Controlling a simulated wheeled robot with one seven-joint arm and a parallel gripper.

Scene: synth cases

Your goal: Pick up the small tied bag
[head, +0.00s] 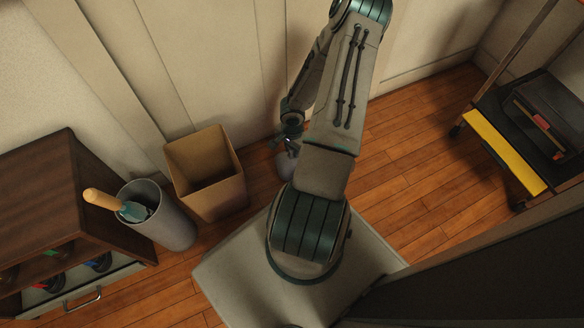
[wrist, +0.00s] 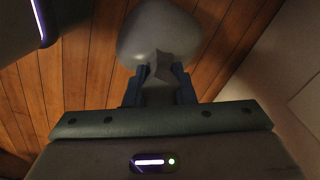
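The small tied bag (wrist: 160,35) is pale grey and rounded, with its gathered neck pointing toward my gripper in the wrist view. In the head view the bag (head: 286,166) is partly hidden by my arm, low down by the wall and on or close to the floor. My gripper (wrist: 159,75) is at the bag's neck, one dark finger on each side of it. The fingers stand apart and look open, with the neck between them. In the head view my gripper (head: 290,142) is just above the bag.
A tan open bin (head: 212,190) stands just left of the bag. A grey cylinder bin (head: 165,222) holding a wooden-handled tool (head: 103,199) stands farther left, beside a dark wooden cabinet (head: 70,190). A shelf cart (head: 505,150) is at right. The wooden floor (head: 425,160) between is clear.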

